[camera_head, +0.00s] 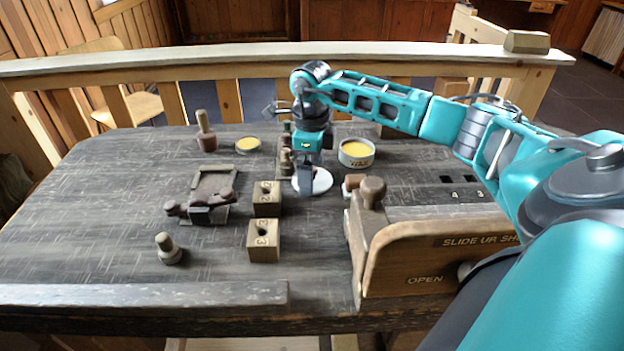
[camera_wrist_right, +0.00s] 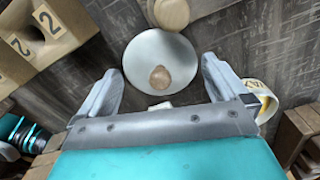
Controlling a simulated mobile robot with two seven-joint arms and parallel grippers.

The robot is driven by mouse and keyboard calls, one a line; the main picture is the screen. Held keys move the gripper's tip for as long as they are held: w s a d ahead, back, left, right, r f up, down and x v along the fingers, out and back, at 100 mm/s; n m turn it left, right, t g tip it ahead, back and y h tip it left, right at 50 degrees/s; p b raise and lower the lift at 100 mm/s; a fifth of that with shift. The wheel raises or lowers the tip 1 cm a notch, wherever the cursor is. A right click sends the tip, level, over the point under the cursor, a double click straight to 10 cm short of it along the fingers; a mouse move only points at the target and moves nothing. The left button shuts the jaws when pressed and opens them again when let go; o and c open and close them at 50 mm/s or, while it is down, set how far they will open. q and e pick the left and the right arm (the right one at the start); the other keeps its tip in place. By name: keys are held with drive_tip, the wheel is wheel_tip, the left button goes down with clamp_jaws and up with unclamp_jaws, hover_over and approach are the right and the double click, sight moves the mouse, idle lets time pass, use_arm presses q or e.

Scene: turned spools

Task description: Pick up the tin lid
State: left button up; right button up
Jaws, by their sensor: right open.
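The tin lid (camera_head: 322,181) is a pale metal disc lying on the table in the head view. In the wrist view the two fingers of the gripper (camera_wrist_right: 162,66) are apart, one on each side of the near part of the lid, with nothing held. Their height above it is hard to tell. My left gripper is not in view.
An open round tin (camera_head: 357,161) with yellow contents stands just behind right of the lid. Numbered wooden blocks (camera_head: 264,243) stand to its left and front. A wooden box (camera_head: 430,250) with a knob is at front right.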

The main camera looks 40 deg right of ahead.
drive_tip(key=shift+f, duration=0.3)
drive_tip(key=shift+r, duration=0.1)
drive_tip(key=c, duration=0.7)
